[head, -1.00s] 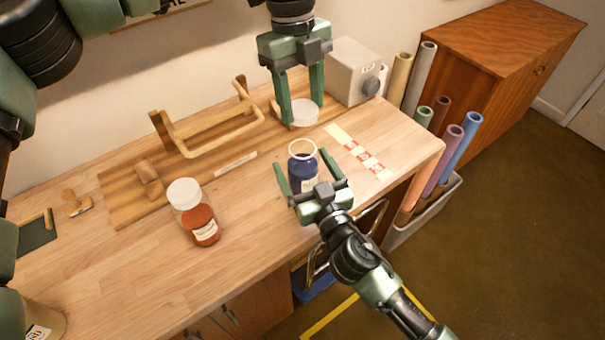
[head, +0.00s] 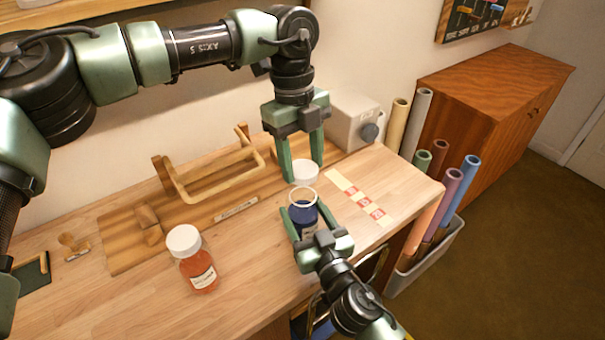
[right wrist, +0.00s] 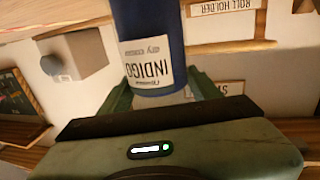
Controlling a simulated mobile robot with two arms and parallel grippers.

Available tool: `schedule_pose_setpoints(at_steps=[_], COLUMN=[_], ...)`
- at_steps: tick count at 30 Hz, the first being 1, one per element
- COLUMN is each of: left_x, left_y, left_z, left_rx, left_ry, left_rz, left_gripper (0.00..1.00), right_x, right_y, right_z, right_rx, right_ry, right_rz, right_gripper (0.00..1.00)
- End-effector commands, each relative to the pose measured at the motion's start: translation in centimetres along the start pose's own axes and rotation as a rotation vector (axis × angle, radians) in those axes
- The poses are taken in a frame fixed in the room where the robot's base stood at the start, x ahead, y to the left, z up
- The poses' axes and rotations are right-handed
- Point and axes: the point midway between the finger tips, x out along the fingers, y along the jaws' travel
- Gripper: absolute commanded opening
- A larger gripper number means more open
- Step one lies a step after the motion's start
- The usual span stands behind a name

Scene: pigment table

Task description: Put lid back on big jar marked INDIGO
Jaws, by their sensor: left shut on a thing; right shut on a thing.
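The blue jar (head: 305,214) stands upright with its pale-rimmed mouth open. In the right wrist view its label (right wrist: 146,66) reads INDIGO, upside down. My right gripper (head: 306,211) is shut around the jar's sides from the front. My left gripper (head: 303,168) points down and is shut on a white round lid (head: 306,175). The lid is apart from the jar, just behind and above its mouth in the head view. I cannot tell the exact gap between them.
An orange-red jar (head: 197,268) with a white lid stands at front left. A wooden frame (head: 215,172) lies behind. A grey box (head: 352,122) stands at the back right, near a red-and-white strip (head: 360,200). Rolls (head: 450,190) stand in a bin beyond the table's right edge.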

Motion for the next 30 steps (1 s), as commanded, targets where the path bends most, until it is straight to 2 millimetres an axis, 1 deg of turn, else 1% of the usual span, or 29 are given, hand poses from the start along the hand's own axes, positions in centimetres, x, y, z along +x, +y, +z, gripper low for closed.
schedule_pose_setpoints(at_steps=[1,3,5,20,30], left_x=[0.9,1.8,2.2,2.2,3.9], left_y=[0.1,0.1,0.1,0.1,0.1], left_z=[0.1,0.3,0.3,0.4,0.6], left_rx=[0.0,0.0,0.0,0.0,0.001], left_ry=[0.004,0.003,0.003,0.002,0.002], left_rz=[0.003,0.001,0.0,0.0,-0.001], left_gripper=[0.13,0.13,0.13,0.13,0.13], right_x=[0.0,0.0,0.0,0.0,0.0], right_y=[0.0,0.0,0.0,0.0,0.0], right_z=[0.0,0.0,0.0,0.0,-0.1], right_rx=[-0.001,-0.001,-0.001,-0.001,-0.001], right_ry=[0.0,0.001,0.001,0.001,0.001], right_rz=[0.0,0.0,0.0,0.0,0.0], right_gripper=[0.0,0.0,0.0,0.0,0.0])
